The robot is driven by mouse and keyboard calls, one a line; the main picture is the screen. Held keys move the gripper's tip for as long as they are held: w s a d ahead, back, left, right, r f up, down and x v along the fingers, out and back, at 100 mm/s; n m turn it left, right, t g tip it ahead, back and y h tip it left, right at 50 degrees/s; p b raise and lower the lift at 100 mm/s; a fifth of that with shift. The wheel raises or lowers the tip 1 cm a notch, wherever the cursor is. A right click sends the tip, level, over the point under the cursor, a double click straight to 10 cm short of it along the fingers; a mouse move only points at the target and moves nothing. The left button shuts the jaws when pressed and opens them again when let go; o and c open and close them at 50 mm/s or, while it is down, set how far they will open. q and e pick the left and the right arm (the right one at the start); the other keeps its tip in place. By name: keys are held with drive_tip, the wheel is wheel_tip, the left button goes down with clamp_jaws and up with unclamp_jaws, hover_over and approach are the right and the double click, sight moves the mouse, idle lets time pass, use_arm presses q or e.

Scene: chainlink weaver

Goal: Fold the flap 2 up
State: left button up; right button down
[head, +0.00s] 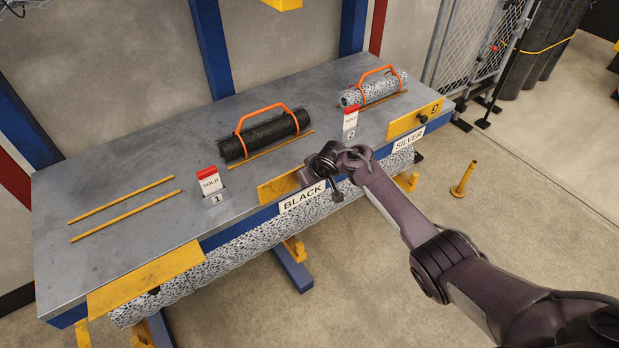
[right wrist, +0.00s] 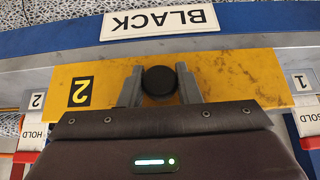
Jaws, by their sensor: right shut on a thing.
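Flap 2 is a yellow panel (head: 278,189) at the middle of the table's front edge, above the BLACK label (head: 302,198). My right gripper (right wrist: 160,90) is shut on the round black knob (right wrist: 159,79) of flap 2, one finger on each side. In the head view my right gripper (head: 312,176) covers the flap's right part. I cannot tell the flap's exact tilt. My left gripper is not in view.
A yellow flap (head: 140,280) lies at the left front edge, another (head: 408,121) at the right. A black roll (head: 264,134) and a speckled roll (head: 375,87) with orange straps lie on the table (head: 130,165).

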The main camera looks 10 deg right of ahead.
drive_tip(key=c, duration=1.1)
unclamp_jaws()
drive_tip(key=shift+w, duration=0.1)
drive_tip(key=v, duration=0.7)
drive_tip(key=shift+s+r, duration=0.2)
drive_tip(key=shift+r, duration=0.15)
